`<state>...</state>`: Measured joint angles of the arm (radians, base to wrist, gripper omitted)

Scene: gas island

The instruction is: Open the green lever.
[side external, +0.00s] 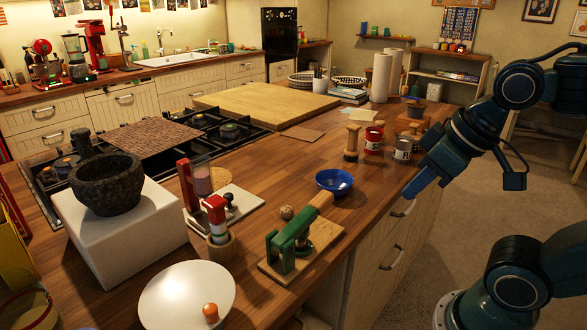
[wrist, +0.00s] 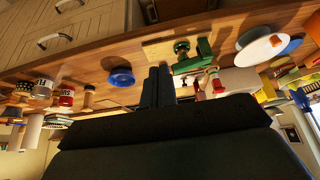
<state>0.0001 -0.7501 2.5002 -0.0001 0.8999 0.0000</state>
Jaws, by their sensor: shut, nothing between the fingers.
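The green lever device (side external: 288,243) stands on a small wooden board (side external: 318,256) near the front edge of the wooden counter. A pale wooden handle end sticks up from it toward the upper right. In the wrist view the green lever (wrist: 192,64) appears upside down, just right of my fingers. My gripper (side external: 413,189) is shut and empty. It is in the air to the right of the device, by the counter's front edge, well apart from it. Its two dark fingers (wrist: 157,86) lie together in the wrist view.
A blue bowl (side external: 334,182) sits behind the device. Red and white cans (side external: 373,140) and a wooden mill (side external: 352,143) stand farther back. A white plate (side external: 187,296), a red-topped press (side external: 215,215) and a stone mortar (side external: 106,183) are to the left. Open air separates my gripper from the device.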

